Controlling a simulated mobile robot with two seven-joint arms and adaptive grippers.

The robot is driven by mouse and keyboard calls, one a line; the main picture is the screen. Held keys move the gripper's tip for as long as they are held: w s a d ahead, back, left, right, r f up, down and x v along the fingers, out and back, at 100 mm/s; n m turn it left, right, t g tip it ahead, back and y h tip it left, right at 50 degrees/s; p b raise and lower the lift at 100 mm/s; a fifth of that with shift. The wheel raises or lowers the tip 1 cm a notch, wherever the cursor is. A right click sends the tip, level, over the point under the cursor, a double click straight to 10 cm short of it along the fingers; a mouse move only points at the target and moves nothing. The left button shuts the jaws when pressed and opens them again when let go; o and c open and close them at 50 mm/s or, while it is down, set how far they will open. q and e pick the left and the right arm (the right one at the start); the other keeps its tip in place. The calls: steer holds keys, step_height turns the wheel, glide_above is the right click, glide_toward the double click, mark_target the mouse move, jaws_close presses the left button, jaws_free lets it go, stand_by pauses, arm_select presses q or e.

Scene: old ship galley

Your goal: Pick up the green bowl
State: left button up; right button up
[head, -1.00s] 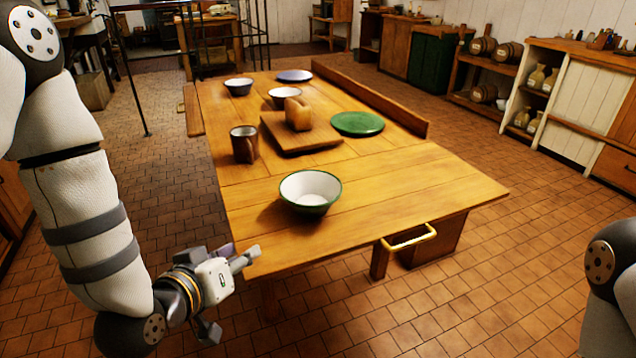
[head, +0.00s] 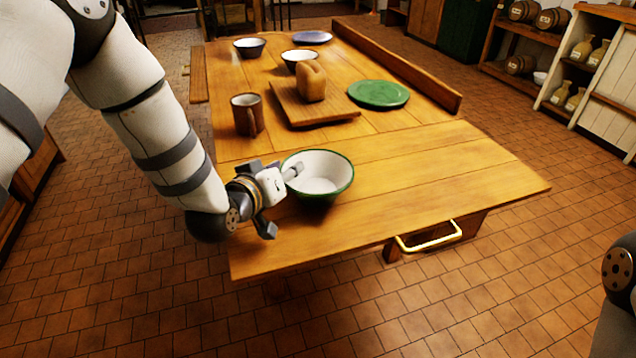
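The green bowl (head: 322,183) is white inside with a green rim and dark green outside. It sits upright on the near part of the wooden table (head: 440,200). My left gripper (head: 282,199) is at the left side of the bowl with its fingers spread wide. One fingertip overlaps the bowl's left rim, and another finger hangs lower, outside the bowl. I cannot tell whether the fingertip touches the rim. My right gripper is out of view.
The table is clear to the bowl's right.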

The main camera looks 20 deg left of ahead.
arm_select(q)
steer(key=shift+r, duration=0.1)
jaws_close()
